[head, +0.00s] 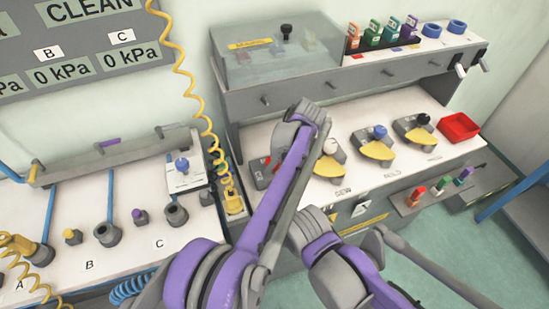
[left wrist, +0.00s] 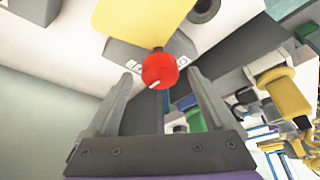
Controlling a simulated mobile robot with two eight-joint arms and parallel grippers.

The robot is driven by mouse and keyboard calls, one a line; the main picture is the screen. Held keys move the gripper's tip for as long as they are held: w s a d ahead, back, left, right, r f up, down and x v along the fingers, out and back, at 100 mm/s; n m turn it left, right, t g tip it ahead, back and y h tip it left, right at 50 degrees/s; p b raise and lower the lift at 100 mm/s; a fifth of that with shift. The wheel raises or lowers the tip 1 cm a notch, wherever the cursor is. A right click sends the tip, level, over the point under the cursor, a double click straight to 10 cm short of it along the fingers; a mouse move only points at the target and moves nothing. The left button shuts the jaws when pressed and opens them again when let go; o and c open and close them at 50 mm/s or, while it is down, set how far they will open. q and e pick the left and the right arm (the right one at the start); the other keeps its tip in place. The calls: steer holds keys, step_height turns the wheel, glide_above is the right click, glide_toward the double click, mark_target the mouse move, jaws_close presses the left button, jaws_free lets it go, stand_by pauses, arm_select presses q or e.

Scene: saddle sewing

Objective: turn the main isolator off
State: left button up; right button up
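In the left wrist view, a round red knob (left wrist: 160,70) stands on a grey base (left wrist: 128,52) with small white labels beside it. I take it to be the main isolator; its lettering is too small to read. My left gripper (left wrist: 162,78) is open, with one finger on each side of the knob and visible gaps between. Its tips are about level with the knob in the picture; the depth is hard to judge. In the head view, my left arm hides the left gripper and most of that panel area. My right gripper is not in view.
Three stations with yellow plates (head: 378,150) line the bench, and a red tray (head: 459,127) sits at its right end. A clear cover (head: 275,50) stands on the shelf above. A coiled yellow cable (head: 187,75) hangs left of my arm. Hose fittings (head: 107,234) stand on the left bench.

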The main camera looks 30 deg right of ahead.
arm_select(q)
steer(key=v, duration=1.1)
steer(key=shift+f, duration=0.1)
